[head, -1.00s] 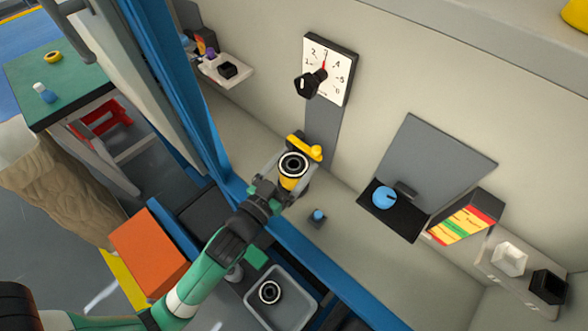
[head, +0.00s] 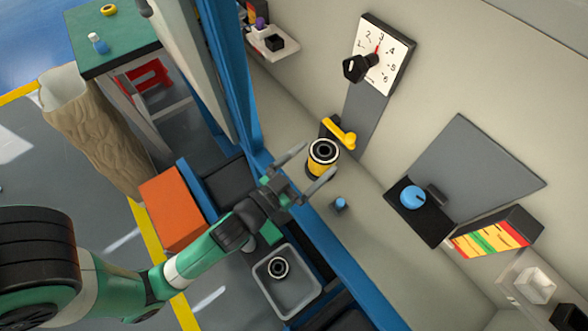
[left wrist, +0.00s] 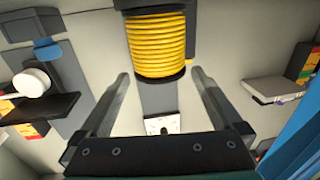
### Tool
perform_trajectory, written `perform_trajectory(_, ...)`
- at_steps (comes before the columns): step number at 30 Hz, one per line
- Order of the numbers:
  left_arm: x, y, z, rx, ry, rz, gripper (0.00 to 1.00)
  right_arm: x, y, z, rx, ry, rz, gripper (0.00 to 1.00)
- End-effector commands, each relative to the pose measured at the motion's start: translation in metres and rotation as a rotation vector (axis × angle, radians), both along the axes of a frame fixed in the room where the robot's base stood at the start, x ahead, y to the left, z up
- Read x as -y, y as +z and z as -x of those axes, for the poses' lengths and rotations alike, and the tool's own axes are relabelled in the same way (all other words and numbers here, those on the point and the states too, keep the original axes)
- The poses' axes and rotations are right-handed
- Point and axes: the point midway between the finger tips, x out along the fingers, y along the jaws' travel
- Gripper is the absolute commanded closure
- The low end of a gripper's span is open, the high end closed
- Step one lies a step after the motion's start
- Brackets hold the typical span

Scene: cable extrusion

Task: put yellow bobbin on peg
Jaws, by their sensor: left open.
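The yellow bobbin (head: 321,168) has a dark ring-shaped end facing up in the head view. It is by the wall beside a yellow lever (head: 340,132). In the left wrist view the yellow bobbin (left wrist: 157,45) shows its ridged yellow windings between dark flanges. My left gripper (head: 319,159) is open, its fingertips on either side of the bobbin's near part with gaps. In the wrist view the left gripper (left wrist: 160,74) has the bobbin beyond its spread tips. The peg cannot be made out; the bobbin may hide it. My right gripper is not in view.
A grey bin (head: 262,280) below holds a dark bobbin (head: 278,267). A blue rail (head: 340,265) runs below the wall. An orange box (head: 172,209) stands left.

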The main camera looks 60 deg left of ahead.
Motion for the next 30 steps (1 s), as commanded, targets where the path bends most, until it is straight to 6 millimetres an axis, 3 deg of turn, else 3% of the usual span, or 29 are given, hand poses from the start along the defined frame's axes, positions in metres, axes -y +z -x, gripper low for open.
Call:
perform_trajectory(6,0.014,-0.003,0.051,-0.001,-0.005,-0.002,0.0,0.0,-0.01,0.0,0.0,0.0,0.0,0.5)
perform_trajectory(10,0.018,-0.003,0.069,0.0,-0.004,-0.001,0.0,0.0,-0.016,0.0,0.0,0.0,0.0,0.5)
perform_trajectory(30,0.018,0.0,0.075,0.002,0.0,0.0,0.0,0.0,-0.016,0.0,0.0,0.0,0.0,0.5)
